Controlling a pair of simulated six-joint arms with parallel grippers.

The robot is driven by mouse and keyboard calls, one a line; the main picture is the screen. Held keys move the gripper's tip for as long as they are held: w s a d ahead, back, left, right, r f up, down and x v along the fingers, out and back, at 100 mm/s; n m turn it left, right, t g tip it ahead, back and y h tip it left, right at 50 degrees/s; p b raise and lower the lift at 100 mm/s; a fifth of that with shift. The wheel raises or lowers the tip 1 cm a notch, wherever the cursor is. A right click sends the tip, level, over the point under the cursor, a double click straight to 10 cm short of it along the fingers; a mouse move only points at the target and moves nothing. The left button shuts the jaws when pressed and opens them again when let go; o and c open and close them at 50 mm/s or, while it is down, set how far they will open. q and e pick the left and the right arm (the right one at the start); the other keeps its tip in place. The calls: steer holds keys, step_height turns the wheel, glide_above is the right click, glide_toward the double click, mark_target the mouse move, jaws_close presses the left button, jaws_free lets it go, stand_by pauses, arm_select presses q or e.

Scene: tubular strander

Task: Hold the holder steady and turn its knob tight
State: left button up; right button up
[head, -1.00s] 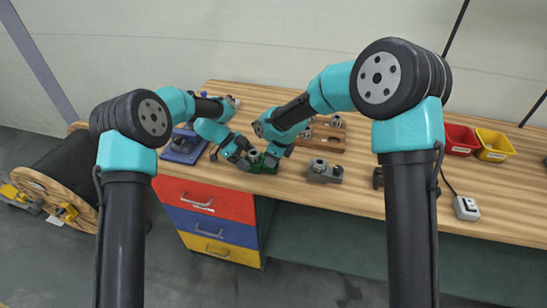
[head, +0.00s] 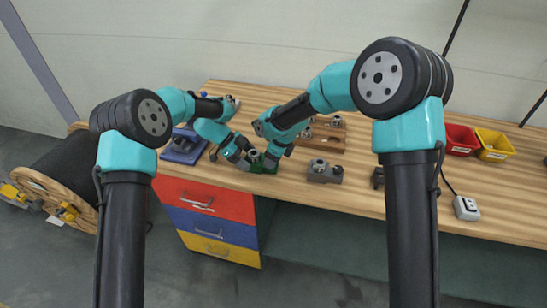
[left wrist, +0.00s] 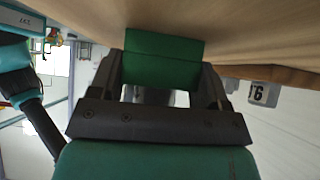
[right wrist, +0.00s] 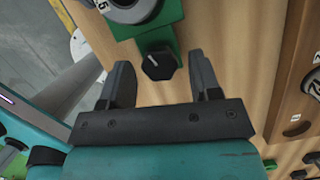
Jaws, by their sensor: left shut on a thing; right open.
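The green holder (head: 264,168) stands near the front edge of the wooden bench in the head view, mostly hidden by my grippers. My left gripper (left wrist: 160,82) is shut on the green holder (left wrist: 162,65), with one finger on each side of it. In the right wrist view, the holder (right wrist: 172,12) carries a grey ring part marked 6. Its black knob (right wrist: 159,63) with a pale pointer line sticks out below it. My right gripper (right wrist: 161,72) is open, its fingertips on either side of the knob with gaps visible.
A grey block (head: 324,172) stands to the right of the holder. A wooden rack (head: 325,143) with round parts is behind. A blue fixture (head: 183,148) is at the left. Red (head: 460,138) and yellow (head: 494,145) bins and a switch box (head: 466,208) are at the right.

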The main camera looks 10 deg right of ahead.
steer(key=shift+v, duration=2.45)
steer(key=shift+w+d+r+n+g, duration=0.1)
steer(key=shift+d+r+n+g, duration=0.15)
steer(key=shift+r+n, duration=0.45)
steer(key=shift+w+d+r+n+g, duration=0.1)
steer(key=shift+d+r+n+g, duration=0.1)
steer(key=shift+r+n, duration=0.55)
steer(key=shift+w+d+r+n+g, duration=0.15)
steer(key=shift+d+r+n+g, duration=0.2)
steer(key=shift+n, duration=0.6)
steer(key=shift+a, duration=0.15)
steer(key=x, duration=0.9)
steer(key=shift+w+a+r, duration=0.1)
steer(key=shift+w, duration=0.05)
steer(key=shift+c, duration=0.2)
